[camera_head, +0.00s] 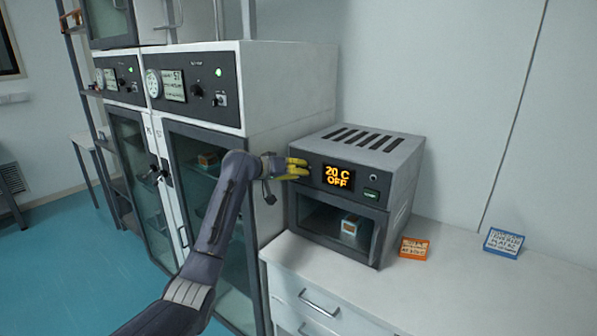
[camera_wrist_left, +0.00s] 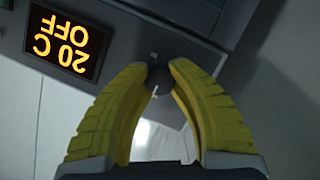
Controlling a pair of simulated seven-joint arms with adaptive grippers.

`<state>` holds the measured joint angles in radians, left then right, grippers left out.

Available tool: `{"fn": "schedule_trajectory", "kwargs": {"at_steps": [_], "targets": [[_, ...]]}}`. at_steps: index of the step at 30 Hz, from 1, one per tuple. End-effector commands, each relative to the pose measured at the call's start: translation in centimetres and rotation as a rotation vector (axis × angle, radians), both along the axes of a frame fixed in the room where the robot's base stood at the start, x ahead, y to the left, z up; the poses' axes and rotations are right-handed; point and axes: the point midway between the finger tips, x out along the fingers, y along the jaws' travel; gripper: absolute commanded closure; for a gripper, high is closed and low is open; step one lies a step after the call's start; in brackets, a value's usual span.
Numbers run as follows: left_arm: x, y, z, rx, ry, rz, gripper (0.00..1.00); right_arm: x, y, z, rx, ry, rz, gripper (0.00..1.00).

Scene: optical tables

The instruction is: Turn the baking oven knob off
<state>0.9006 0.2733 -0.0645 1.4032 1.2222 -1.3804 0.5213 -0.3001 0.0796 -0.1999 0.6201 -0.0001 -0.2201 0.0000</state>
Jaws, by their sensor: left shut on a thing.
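The baking oven (camera_head: 358,150) is a small grey box on the white counter, with a slotted top and a glass door. Its display (camera_head: 338,176) reads "20 C OFF" in orange; the display also shows upside down in the left wrist view (camera_wrist_left: 68,42). My left gripper (camera_head: 303,168) has yellow fingers and is at the left of the oven's front panel. In the left wrist view the fingertips (camera_wrist_left: 160,72) are shut on the dark round knob (camera_wrist_left: 158,80), which has a white mark. The fingers partly cover the knob. My right gripper is not in view.
A small box (camera_head: 350,225) is inside behind the glass. Tall glass-door cabinets (camera_head: 290,90) stand close at the left.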

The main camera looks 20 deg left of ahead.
Motion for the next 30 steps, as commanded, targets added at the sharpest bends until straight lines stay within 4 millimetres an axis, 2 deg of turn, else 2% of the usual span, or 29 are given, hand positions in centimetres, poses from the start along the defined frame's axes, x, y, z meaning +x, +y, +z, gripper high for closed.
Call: {"fn": "schedule_trajectory", "kwargs": {"at_steps": [9, 23, 24, 30], "targets": [[0.05, 0.05, 0.15, -0.078, 0.025, 0.001, 1.0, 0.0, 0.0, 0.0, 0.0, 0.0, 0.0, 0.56], [0.06, 0.07, 0.22, -0.09, 0.027, 0.001, 1.0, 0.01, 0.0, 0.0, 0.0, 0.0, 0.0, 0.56], [0.06, 0.07, 0.24, -0.09, 0.027, 0.001, 0.76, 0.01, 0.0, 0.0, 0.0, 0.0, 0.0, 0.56], [0.04, 0.07, 0.15, -0.088, 0.028, 0.001, 0.53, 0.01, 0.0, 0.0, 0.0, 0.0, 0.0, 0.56]]}}
